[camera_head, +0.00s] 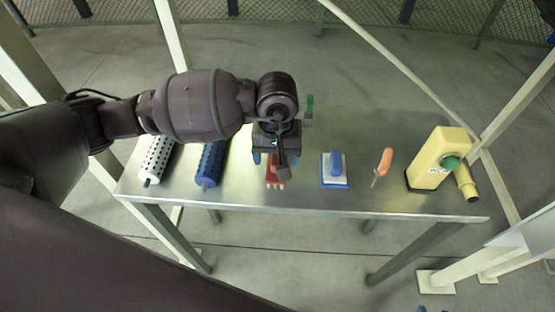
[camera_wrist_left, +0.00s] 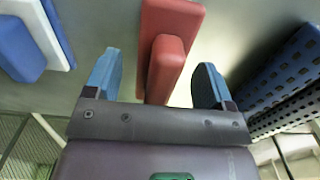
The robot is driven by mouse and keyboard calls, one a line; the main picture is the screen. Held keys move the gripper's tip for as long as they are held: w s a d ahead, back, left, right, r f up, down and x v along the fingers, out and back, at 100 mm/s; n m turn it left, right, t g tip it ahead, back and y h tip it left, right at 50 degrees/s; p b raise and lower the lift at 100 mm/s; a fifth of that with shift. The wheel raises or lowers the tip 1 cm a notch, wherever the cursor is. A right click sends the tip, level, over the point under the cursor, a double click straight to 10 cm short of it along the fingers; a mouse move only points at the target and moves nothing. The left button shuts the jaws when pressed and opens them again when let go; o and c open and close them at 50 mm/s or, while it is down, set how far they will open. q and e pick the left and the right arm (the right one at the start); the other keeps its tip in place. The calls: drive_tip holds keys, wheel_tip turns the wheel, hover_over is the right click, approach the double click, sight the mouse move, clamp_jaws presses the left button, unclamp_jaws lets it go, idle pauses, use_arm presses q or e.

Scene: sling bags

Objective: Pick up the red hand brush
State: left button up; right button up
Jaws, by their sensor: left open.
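The red hand brush (camera_head: 273,174) lies on the metal table, partly hidden under my left gripper in the head view. Its pale bristle tips show at its near end. In the left wrist view the red brush (camera_wrist_left: 172,22) shows as a wide block with a raised narrower handle. My left gripper (camera_wrist_left: 157,80) is open, with one blue finger on each side of the brush's handle. The fingers look apart from the handle. In the head view my left gripper (camera_head: 269,159) hangs over the brush. My right gripper is not in view.
On the metal table (camera_head: 300,195), a blue perforated roller (camera_head: 211,163) and a white one (camera_head: 158,158) lie left of the brush. A blue-and-white brush (camera_head: 334,170), an orange-handled tool (camera_head: 384,163) and a yellow device (camera_head: 434,160) stand to the right. A green object (camera_head: 309,106) shows behind.

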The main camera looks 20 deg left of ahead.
use_arm(q)
drive_tip(key=shift+f, duration=0.2)
drive_tip(key=shift+c, duration=0.2)
drive_tip(key=c, duration=1)
drive_tip(key=shift+r, duration=0.25)
wheel_tip(320, 180, up, 20)
drive_tip(key=shift+f+p, duration=0.25)
drive_tip(key=shift+p, duration=0.7)
